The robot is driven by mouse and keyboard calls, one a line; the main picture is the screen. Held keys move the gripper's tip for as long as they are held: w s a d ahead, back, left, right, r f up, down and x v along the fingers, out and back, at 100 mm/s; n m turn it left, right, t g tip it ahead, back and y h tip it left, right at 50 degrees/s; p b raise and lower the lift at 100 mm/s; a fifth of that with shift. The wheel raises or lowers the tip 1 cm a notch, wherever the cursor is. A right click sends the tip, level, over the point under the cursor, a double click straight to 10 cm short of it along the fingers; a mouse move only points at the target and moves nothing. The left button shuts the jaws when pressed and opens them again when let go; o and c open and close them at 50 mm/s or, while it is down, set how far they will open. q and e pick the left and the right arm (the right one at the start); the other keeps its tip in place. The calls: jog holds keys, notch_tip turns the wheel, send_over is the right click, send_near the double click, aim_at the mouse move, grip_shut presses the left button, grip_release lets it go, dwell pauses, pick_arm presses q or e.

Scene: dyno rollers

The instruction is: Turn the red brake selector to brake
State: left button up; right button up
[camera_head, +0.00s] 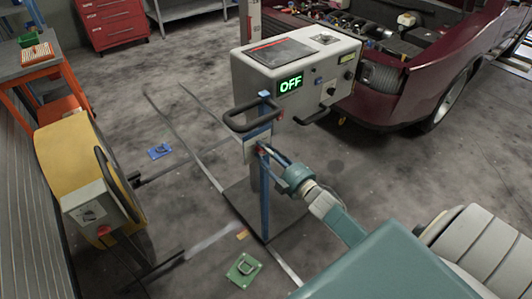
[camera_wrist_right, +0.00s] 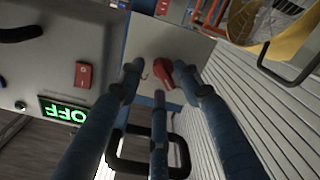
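The red brake selector (camera_wrist_right: 163,74) sits on a pale plate (camera_wrist_right: 190,52) in the right wrist view, with small marks beside it. My left gripper is not in view.
The console display (camera_head: 291,84) reads OFF in green. Black handles (camera_head: 250,115) stick out close to my right gripper. A red rocker switch (camera_wrist_right: 84,75) is beside the plate. A yellow machine (camera_head: 72,155) stands at left, a dark red car (camera_head: 425,75) behind.

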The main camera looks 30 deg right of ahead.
jog(key=shift+f, duration=0.1)
jog(key=s, duration=1.2)
jog(key=shift+d, duration=0.45)
